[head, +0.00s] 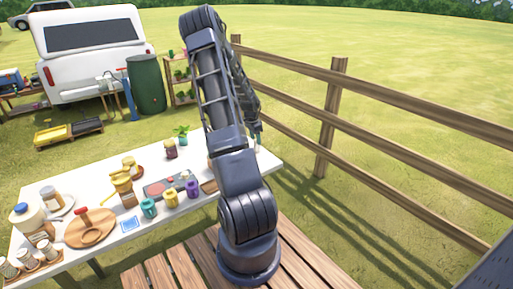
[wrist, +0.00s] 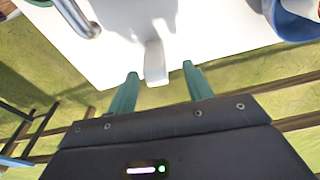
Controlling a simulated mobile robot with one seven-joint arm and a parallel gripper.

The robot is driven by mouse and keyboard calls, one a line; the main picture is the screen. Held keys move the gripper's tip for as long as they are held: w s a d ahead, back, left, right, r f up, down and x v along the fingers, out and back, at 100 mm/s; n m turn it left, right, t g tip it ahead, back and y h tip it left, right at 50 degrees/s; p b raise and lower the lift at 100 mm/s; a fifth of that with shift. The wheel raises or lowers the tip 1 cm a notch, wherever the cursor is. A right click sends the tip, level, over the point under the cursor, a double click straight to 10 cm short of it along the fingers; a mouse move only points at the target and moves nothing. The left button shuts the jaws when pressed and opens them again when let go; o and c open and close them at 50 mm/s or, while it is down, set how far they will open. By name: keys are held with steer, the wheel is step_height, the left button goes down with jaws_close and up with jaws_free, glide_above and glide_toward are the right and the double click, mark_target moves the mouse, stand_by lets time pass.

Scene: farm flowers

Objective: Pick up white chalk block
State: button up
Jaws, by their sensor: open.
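The white chalk block (wrist: 155,64) shows in the wrist view at the edge of the white table (wrist: 215,30), its near end reaching toward my gripper. My gripper (wrist: 160,72) is open, with one green finger on each side of the block's near end and a gap on both sides. Nothing is held. In the head view my gripper (head: 257,132) is small, over the table's far right end, partly behind my arm.
In the wrist view a metal rod-like thing (wrist: 80,18) is at upper left and a blue container (wrist: 293,22) at upper right. In the head view, jars, a cutting board (head: 90,232) and a potted plant (head: 181,134) stand on the table. A wooden fence (head: 331,110) runs behind.

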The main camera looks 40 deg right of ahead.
mark_target(256, 146)
steer(key=f, duration=0.4)
steer(key=shift+s+d+f, duration=0.15)
steer(key=shift+s+d, duration=0.15)
steer(key=shift+d, duration=0.05)
steer(key=shift+c, duration=0.4)
steer(key=c, duration=1)
